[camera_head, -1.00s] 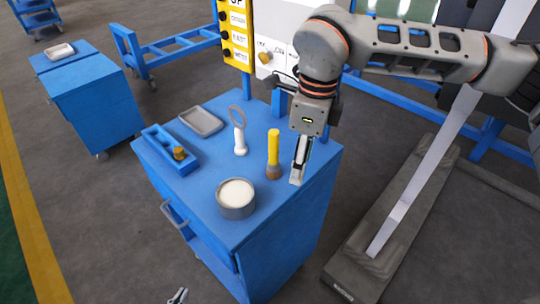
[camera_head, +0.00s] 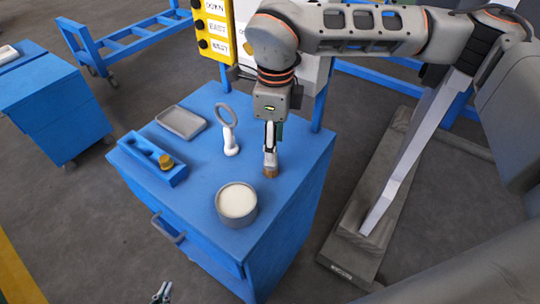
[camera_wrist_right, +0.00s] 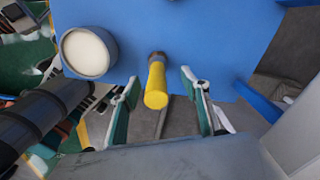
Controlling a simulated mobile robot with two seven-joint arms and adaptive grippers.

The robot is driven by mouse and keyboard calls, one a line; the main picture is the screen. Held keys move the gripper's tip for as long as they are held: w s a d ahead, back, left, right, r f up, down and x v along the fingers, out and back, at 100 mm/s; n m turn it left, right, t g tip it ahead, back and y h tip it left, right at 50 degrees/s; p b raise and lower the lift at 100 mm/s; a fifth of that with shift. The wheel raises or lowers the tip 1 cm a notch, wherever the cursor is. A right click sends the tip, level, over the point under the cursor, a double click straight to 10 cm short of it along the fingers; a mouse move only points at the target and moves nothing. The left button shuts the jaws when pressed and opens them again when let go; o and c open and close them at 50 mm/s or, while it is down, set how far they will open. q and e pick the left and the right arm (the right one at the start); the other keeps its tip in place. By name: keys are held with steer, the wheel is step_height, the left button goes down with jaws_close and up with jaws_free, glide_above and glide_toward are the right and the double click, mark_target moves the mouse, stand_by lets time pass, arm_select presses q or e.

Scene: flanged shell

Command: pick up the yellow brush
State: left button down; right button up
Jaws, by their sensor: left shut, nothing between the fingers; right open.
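The yellow brush stands upright, bristles down, on the blue cabinet top. In the head view my right gripper hides most of it, and only its brown lower end (camera_head: 270,172) shows. In the right wrist view its yellow handle (camera_wrist_right: 156,88) points up toward the camera, between the fingers. My right gripper (camera_wrist_right: 160,80) is open, with one finger on each side of the handle and visible gaps. In the head view it (camera_head: 270,150) comes down over the brush from above. My left gripper (camera_head: 162,292) is shut and empty, low at the bottom edge, clear of the cabinet.
A round grey tub with pale contents (camera_head: 237,203) stands in front of the brush. A white-handled ring tool (camera_head: 230,135) stands to its left. A grey tray (camera_head: 181,122) and a blue holder (camera_head: 145,157) with a brass-coloured piece lie farther left. The top's right strip is clear.

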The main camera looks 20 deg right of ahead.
steer(key=f, duration=0.4)
steer(key=shift+a+f, duration=0.15)
steer(key=shift+a, duration=0.2)
steer(key=c, duration=1.2)
steer(key=shift+w, duration=0.1)
step_height(320, 180, up, 20)
steer(key=shift+r+p, duration=0.1)
steer(key=shift+p, duration=0.2)
